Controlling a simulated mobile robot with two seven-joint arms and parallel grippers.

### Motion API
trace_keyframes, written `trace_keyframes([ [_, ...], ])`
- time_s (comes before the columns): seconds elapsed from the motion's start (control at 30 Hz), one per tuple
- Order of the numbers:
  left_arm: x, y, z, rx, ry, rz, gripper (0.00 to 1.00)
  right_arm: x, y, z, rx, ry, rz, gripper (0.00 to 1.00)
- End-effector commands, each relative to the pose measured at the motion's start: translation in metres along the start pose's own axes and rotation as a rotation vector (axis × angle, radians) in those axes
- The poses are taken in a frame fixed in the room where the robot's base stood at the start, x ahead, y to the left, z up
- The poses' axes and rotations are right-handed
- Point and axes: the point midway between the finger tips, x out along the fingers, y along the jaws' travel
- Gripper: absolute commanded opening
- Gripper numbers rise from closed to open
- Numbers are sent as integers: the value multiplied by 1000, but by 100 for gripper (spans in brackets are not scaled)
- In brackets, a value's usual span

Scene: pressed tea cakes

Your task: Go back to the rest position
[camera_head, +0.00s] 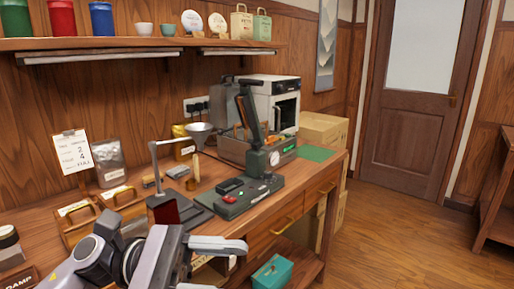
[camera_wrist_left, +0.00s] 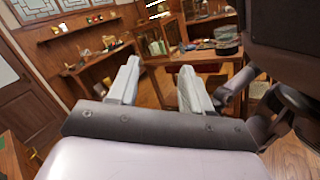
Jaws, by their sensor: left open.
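My left gripper (camera_head: 222,266) reaches in at the bottom of the head view, in front of the workbench (camera_head: 285,212). Its two pale fingers are spread, with nothing between them. The open fingers also show in the left wrist view (camera_wrist_left: 160,75), pointing towards other tables across the room. The dark press (camera_head: 258,162) with its raised lever stands on the bench beyond the gripper, well apart from it. My right gripper is in neither view.
A funnel on a stand (camera_head: 198,128), an order card (camera_head: 73,152), a silver pouch (camera_head: 109,162) and wooden trays (camera_head: 76,222) crowd the bench. A teal box (camera_head: 272,272) sits low by the bench front. The floor (camera_head: 400,235) at right is clear.

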Motion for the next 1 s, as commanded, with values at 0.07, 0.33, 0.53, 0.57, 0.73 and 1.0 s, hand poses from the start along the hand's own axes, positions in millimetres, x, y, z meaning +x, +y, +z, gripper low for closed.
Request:
trace_keyframes([
  [0.07, -2, 9, -3, -235, -102, 145, 49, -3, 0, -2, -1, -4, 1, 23],
  [0.33, -46, 31, -48, -1039, -496, 594, 49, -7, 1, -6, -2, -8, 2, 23],
  [0.53, -100, 7, -114, -1615, -878, 912, 49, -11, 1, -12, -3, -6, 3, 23],
  [0.57, -109, 0, -125, -1697, -946, 960, 49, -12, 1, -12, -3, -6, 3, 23],
  [0.73, -153, -68, -188, -2103, -1381, 1236, 49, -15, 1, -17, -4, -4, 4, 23],
  [1.0, -189, -208, -245, 1791, 1606, -1208, 49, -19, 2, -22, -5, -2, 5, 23],
])
